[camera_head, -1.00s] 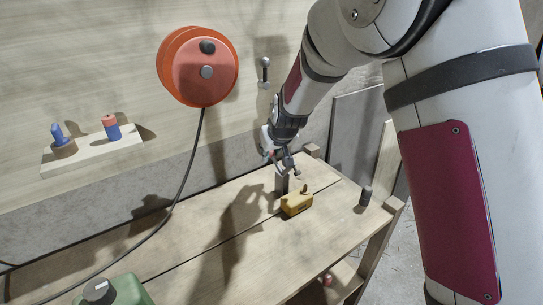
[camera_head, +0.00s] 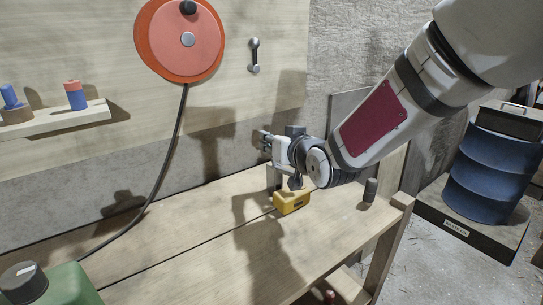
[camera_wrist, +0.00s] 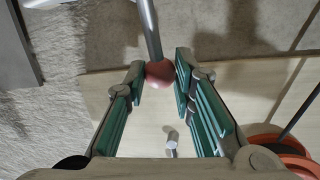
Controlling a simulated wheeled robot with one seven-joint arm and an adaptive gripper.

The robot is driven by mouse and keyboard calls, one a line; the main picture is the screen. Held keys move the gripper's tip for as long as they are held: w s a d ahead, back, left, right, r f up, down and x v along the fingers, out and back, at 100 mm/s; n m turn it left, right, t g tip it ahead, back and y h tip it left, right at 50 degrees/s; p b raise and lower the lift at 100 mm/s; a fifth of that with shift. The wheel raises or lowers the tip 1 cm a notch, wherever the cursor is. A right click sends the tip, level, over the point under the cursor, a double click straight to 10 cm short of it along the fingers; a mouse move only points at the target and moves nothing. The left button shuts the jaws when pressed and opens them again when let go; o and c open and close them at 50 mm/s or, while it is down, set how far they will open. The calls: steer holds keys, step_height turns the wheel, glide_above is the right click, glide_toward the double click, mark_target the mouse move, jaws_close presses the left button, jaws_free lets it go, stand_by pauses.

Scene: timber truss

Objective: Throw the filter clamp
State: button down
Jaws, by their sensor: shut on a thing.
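A red ball knob (camera_wrist: 160,73) on a metal rod (camera_wrist: 150,30) shows in the wrist view between my fingertips. It looks like the handle of the filter clamp. My gripper (camera_wrist: 159,80) is shut on this knob, with its teal finger pads on either side. In the head view, my gripper (camera_head: 267,142) points left over the bench, close to the back panel. A grey upright piece (camera_head: 273,180) stands below it, beside a yellow block (camera_head: 291,201). The knob and most of the clamp cannot be made out in the head view.
The wooden bench (camera_head: 215,240) has a dark peg (camera_head: 370,190) at right and a green can (camera_head: 60,285) at front left. The back panel carries an orange reel (camera_head: 188,40) with a cable and a metal lever (camera_head: 254,55). A blue drum (camera_head: 490,175) stands at right.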

mark_target(277, 167)
steer(key=shift+s+d+f+t+y+b, duration=0.1)
steer(key=shift+s+d+t+y+b, duration=0.1)
steer(key=shift+t+b, duration=0.3)
steer(key=shift+s+d+t+y+b, duration=0.15)
steer(key=shift+s+y+b, duration=0.1)
steer(key=shift+b, duration=0.45)
steer(key=shift+s+d+f+t+y+b, duration=0.1)
steer(key=shift+s+t+y+b, duration=0.1)
steer(key=shift+t+b, duration=0.3)
steer(key=shift+r, duration=0.15)
steer(key=c, duration=1.3)
jaws_free()
steer(key=shift+c, duration=0.2)
step_height(277, 167, up, 10)
